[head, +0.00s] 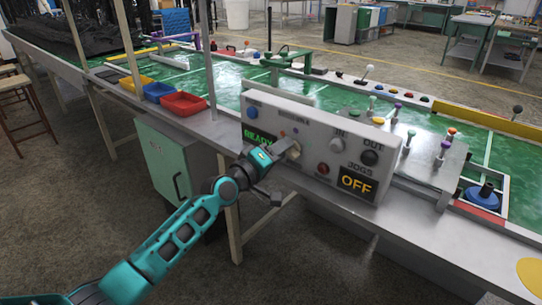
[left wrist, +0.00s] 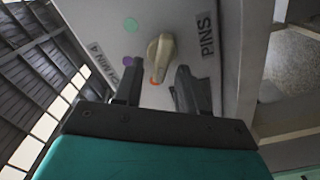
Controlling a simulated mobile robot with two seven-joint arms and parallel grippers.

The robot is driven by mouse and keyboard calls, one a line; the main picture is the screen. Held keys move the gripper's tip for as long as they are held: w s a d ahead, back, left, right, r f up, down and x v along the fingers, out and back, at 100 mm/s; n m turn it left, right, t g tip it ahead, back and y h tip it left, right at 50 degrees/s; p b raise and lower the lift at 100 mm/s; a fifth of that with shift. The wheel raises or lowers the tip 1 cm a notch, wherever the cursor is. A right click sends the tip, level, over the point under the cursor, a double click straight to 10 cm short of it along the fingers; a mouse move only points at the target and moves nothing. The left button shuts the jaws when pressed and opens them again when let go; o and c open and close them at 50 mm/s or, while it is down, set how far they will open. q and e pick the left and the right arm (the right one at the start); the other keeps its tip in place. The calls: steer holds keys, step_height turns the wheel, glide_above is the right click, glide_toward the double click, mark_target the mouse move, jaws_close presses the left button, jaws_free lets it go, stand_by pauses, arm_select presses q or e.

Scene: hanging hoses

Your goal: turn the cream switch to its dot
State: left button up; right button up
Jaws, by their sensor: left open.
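The cream switch (left wrist: 161,52) is an elongated knob on the pale panel face, tilted slightly in the left wrist view. A green dot (left wrist: 130,25), a purple dot (left wrist: 127,61) and an orange dot (left wrist: 155,81) lie around it. The orange dot is close to the knob's lower end in that view. My left gripper (left wrist: 158,84) is open, with a dark finger on each side of the knob's lower end. No finger contact can be made out. In the head view, my left gripper (head: 282,150) is at the panel and covers most of the switch. My right gripper is not in view.
The grey control panel (head: 330,135) carries a red button (head: 323,169), a black knob (head: 370,157), a pale knob (head: 336,145) and an OFF display (head: 356,184). It stands on the green-topped bench. Colored bins (head: 184,103) sit to the left. The floor in front is clear.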

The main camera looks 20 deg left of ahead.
arm_select(q)
steer(key=p+v, duration=0.2)
steer(key=v, duration=1)
steer(key=shift+s, duration=0.35)
steer(key=shift+a, duration=0.15)
